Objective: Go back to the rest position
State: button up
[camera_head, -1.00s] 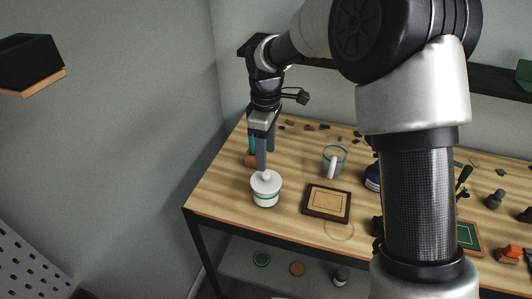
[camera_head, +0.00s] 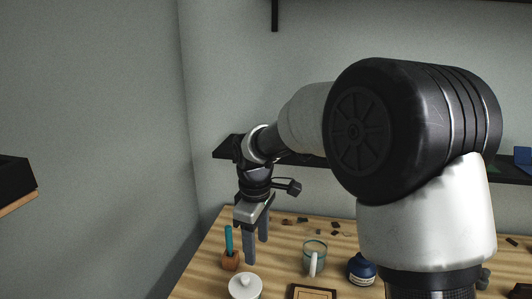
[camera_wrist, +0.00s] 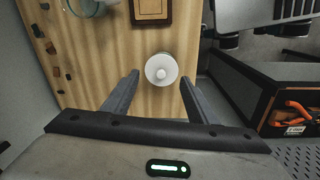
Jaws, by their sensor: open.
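My gripper (camera_head: 256,246) hangs over the left part of the wooden table in the head view, with its fingers apart and nothing between them. In the wrist view my gripper (camera_wrist: 157,92) shows both fingers spread wide. A white lidded jar (camera_head: 245,287) stands on the table below the fingers. In the wrist view the jar (camera_wrist: 161,69) is seen from above, beyond the fingertips and apart from them.
A glass mug (camera_head: 315,257), a blue ink bottle (camera_head: 361,269), a framed plaque (camera_head: 312,293) and a wooden holder (camera_head: 230,262) with a teal stick stand around the jar. A dark shelf (camera_head: 228,147) runs along the back wall. Small dark pieces lie behind.

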jog(key=s+d+r+m+t, duration=0.1)
jog(key=s+d+r+m, duration=0.2)
jog(key=s, duration=0.4)
jog(key=s+d+r+m+t, duration=0.2)
jog(key=s+d+r+m, duration=0.2)
jog(key=s+d+m, duration=0.2)
jog(key=s+d+r+m+t, duration=0.1)
jog(key=s+d+r+m, duration=0.3)
jog(key=s+d, duration=0.4)
jog(key=shift+s+m+t, duration=0.4)
jog(key=shift+s, duration=0.4)
